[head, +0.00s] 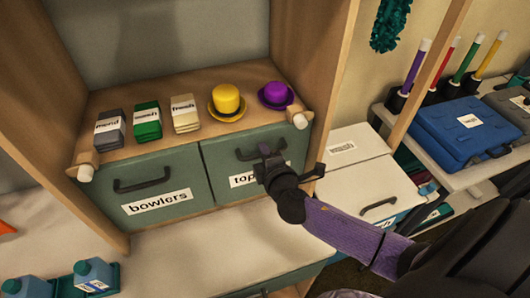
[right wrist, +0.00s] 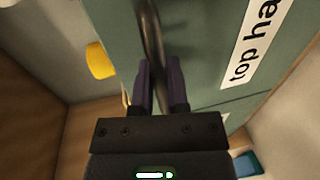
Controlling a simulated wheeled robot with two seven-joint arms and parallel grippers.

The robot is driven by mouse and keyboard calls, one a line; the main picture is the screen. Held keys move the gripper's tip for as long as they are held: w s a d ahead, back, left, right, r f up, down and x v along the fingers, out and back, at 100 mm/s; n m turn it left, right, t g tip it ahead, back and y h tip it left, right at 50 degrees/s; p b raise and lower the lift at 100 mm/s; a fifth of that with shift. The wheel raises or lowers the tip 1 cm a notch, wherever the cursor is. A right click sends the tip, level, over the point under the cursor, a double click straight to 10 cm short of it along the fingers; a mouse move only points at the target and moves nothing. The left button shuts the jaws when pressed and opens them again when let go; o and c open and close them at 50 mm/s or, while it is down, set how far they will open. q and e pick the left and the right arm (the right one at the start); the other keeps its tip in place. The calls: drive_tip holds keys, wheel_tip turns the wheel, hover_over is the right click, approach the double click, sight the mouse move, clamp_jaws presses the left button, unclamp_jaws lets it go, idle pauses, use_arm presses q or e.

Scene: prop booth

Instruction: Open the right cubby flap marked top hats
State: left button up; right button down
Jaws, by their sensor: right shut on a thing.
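The right cubby flap (head: 222,158) is a green panel that looks flush with the cubby front. Its label (head: 242,180) shows "top" in the head view, the rest hidden by my gripper; the label in the right wrist view (right wrist: 257,40) reads "top ha". My right gripper (head: 266,160) is at the flap's dark bar handle (head: 246,155). In the right wrist view its two fingers (right wrist: 160,82) are shut around the handle (right wrist: 150,30). My left gripper is not in view.
The left flap (head: 150,180), marked "bowlers", is beside it. On the shelf above are a yellow hat (head: 227,101), a purple hat (head: 275,94) and labelled stacks (head: 147,120). A white box (head: 350,185) and a blue case (head: 468,125) stand at the right.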

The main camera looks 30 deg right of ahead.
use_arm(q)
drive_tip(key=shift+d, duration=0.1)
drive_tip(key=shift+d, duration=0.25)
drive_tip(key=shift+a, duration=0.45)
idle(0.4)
